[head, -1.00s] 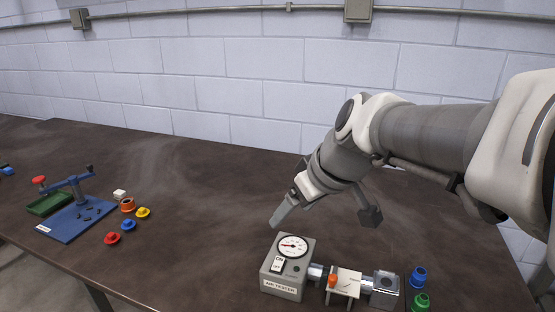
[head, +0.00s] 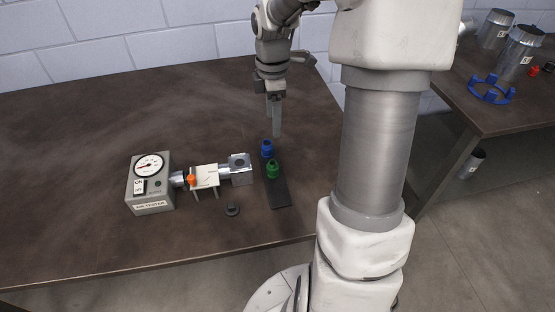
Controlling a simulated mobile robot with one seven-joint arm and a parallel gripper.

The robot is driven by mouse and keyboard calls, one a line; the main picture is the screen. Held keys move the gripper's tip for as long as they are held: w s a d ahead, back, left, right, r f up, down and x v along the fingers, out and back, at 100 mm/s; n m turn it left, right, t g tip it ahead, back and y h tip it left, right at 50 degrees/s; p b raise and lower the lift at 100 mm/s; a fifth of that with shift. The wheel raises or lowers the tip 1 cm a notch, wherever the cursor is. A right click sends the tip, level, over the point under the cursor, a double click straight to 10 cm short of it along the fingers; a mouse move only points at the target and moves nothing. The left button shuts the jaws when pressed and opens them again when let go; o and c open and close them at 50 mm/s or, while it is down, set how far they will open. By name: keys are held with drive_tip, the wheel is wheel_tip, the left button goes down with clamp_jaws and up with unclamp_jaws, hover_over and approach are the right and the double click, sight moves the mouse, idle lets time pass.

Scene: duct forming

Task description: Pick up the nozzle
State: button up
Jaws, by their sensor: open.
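A blue nozzle-like piece (head: 267,148) and a green one (head: 273,169) stand upright on a dark strip (head: 279,194) on the table. Which of them the task means, I cannot tell. My gripper (head: 276,132) points down just behind and slightly right of the blue piece. It is open and empty, seen nearly edge-on, so the gap between its fingers is hard to see. Whether the fingertips are above the table or near its surface is unclear.
A grey air tester with a gauge (head: 150,184) stands left, joined to a pipe with an orange part (head: 191,179) and a metal block (head: 240,170). A small dark disc (head: 232,210) lies in front.

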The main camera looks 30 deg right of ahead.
sight(273, 163)
wheel_tip(273, 163, down, 12)
drive_tip(key=shift+r+b, duration=0.1)
drive_tip(key=shift+b, duration=0.75)
drive_tip(key=shift+s+a+f+b, duration=0.1)
drive_tip(key=shift+a+f+b, duration=0.1)
drive_tip(key=shift+f, duration=1.15)
drive_tip(key=shift+s+a+f+b, duration=0.1)
drive_tip(key=shift+f+b, duration=0.1)
drive_tip(key=shift+f, duration=1.15)
clamp_jaws()
